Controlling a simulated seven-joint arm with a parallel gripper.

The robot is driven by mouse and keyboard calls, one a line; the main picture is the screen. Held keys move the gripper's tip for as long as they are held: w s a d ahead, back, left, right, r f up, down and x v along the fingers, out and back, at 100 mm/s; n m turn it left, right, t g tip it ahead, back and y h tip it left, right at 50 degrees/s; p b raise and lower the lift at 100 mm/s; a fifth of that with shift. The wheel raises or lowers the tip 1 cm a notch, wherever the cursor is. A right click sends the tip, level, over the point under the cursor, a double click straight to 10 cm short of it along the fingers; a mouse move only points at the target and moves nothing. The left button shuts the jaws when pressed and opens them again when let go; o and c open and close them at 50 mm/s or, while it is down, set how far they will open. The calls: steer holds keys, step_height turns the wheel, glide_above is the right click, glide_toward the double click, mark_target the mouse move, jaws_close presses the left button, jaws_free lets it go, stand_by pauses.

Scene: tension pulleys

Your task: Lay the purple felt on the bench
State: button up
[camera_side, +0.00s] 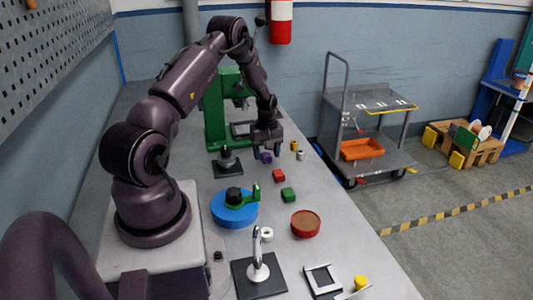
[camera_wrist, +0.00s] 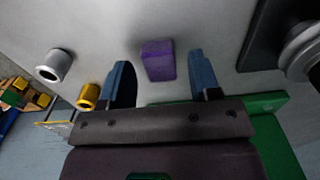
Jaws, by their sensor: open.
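The purple felt (camera_wrist: 158,60) is a small block on the grey bench (camera_wrist: 210,20). In the wrist view it lies between the two blue fingertips of my gripper (camera_wrist: 163,82), apart from both. My gripper is open, with nothing held. In the side view my gripper (camera_side: 268,142) hangs low over the far part of the bench (camera_side: 320,220). The purple felt (camera_side: 266,157) shows just below it and is partly covered.
Near the gripper stand a yellow cylinder (camera_wrist: 88,95) and a silver one (camera_wrist: 54,65). A green machine (camera_side: 215,115) stands behind. Red (camera_side: 278,175) and green (camera_side: 288,194) blocks, a blue disc (camera_side: 234,212) and a red round dish (camera_side: 305,224) lie nearer.

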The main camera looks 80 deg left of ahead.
mark_target(266, 155)
step_height(266, 155, up, 12)
steer(key=f, duration=0.1)
steer(key=w+d+r+m+t, duration=0.25)
steer(key=d+r+m, duration=0.55)
steer(key=d+r, duration=1.05)
steer(key=s+d+r+m+t, duration=0.3)
steer(key=s+d+m, duration=0.7)
steer(key=d, duration=0.8)
steer(key=s+r, duration=0.1)
steer(key=s, duration=0.2)
steer(key=shift+d+r, duration=0.2)
steer(key=shift+d, duration=0.05)
